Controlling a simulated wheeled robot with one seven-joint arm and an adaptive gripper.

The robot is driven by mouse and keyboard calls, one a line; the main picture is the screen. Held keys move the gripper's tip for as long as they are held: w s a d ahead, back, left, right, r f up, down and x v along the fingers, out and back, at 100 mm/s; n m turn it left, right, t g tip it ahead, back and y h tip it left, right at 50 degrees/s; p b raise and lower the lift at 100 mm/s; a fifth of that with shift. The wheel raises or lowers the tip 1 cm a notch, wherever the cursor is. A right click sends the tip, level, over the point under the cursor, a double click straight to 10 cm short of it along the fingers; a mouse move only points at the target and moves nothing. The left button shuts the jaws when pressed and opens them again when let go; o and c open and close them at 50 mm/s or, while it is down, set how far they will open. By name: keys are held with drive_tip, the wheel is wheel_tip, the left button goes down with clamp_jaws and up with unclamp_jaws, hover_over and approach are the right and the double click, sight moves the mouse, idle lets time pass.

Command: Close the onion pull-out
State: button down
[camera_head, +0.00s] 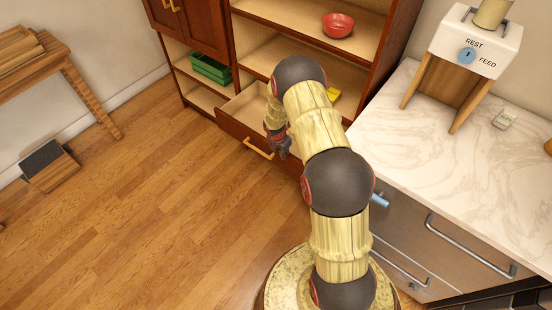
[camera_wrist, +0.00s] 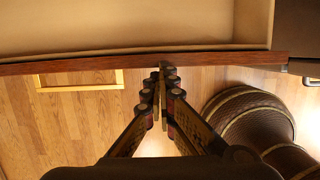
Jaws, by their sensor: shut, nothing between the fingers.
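A wooden drawer (camera_head: 243,137) in the low part of the brown cabinet stands pulled out, with a yellow bar handle (camera_head: 258,147) on its dark red front. No onions or label are visible, so I cannot confirm it is the onion pull-out. In the wrist view the drawer's top front edge (camera_wrist: 100,65) runs across the picture, with its pale, empty-looking inside beyond and the handle (camera_wrist: 78,87) at left. My gripper (camera_head: 283,153) is shut and empty, in front of the drawer. Its fingertips (camera_wrist: 162,68) are at the front edge, right of the handle; I cannot tell whether they touch. My arm hides the drawer's right part.
A green crate (camera_head: 210,68) and a red bowl (camera_head: 338,25) sit on the cabinet shelves. A marble-topped counter (camera_head: 460,150) with metal-handled drawers stands close on the right. The wooden floor (camera_head: 150,210) at left is clear up to a table and a small dark-topped box (camera_head: 47,165).

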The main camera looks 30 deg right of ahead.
drive_tip(key=w+d+p, duration=0.1)
drive_tip(key=w+d, duration=0.2)
drive_tip(key=d, duration=0.6)
drive_tip(key=w+d+p, duration=0.2)
drive_tip(key=w+d, duration=0.1)
drive_tip(key=d, duration=0.6)
drive_tip(key=shift+w+d+f, duration=0.15)
drive_tip(key=shift+w+f, duration=0.05)
